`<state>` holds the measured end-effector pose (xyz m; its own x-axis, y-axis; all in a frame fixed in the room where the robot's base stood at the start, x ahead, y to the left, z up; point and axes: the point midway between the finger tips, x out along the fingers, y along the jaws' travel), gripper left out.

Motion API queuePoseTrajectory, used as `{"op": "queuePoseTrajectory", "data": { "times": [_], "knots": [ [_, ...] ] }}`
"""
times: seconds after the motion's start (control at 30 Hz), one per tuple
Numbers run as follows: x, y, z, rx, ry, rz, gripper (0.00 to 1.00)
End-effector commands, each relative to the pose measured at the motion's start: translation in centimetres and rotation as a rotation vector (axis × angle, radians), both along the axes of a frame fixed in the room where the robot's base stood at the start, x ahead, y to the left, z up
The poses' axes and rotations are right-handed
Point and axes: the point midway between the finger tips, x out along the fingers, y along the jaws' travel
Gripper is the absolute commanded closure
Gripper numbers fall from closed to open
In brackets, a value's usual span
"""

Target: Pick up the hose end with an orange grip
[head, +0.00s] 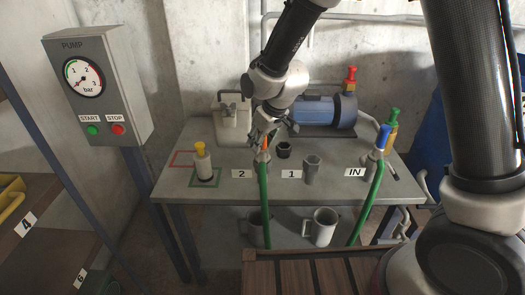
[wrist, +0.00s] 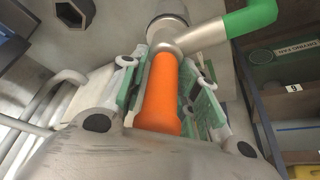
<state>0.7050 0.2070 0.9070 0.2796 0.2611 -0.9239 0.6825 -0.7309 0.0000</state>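The hose end with an orange grip (head: 265,142) stands at the "2" position on the grey table, with a green hose (head: 263,190) hanging from it over the front edge. In the wrist view, the orange grip (wrist: 162,98) lies between the two green-padded fingers of my gripper (wrist: 166,75). Its metal elbow and green hose show beyond the fingertips. My gripper (head: 264,133) is down at the grip in the head view. The pads are close on both sides of the grip, but I cannot tell whether they touch it.
A blue-gripped hose end (head: 381,140) stands at "IN". An empty grey socket (head: 312,168) is at "1". A yellow-topped piece (head: 203,162) stands at the left, and a blue pump (head: 318,110) at the back. A pump box (head: 98,85) hangs at the left.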

Motion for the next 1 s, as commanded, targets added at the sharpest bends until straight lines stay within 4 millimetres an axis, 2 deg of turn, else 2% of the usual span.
{"op": "queuePoseTrajectory", "data": {
  "times": [0.33, 0.43, 0.73, 0.83, 1.0],
  "knots": [
    [0.0, 0.1, 0.6, 0.001, -0.001, 0.0, 0.99],
    [0.1, 0.1, 2.0, 0.003, -0.004, 0.0, 0.99],
    [0.1, 0.1, 8.2, 0.004, -0.005, 0.001, 0.99],
    [0.0, 0.1, 9.4, 0.002, -0.002, 0.001, 0.99],
    [0.0, 0.0, 10.1, 0.001, -0.001, 0.0, 0.99]
  ]
}}
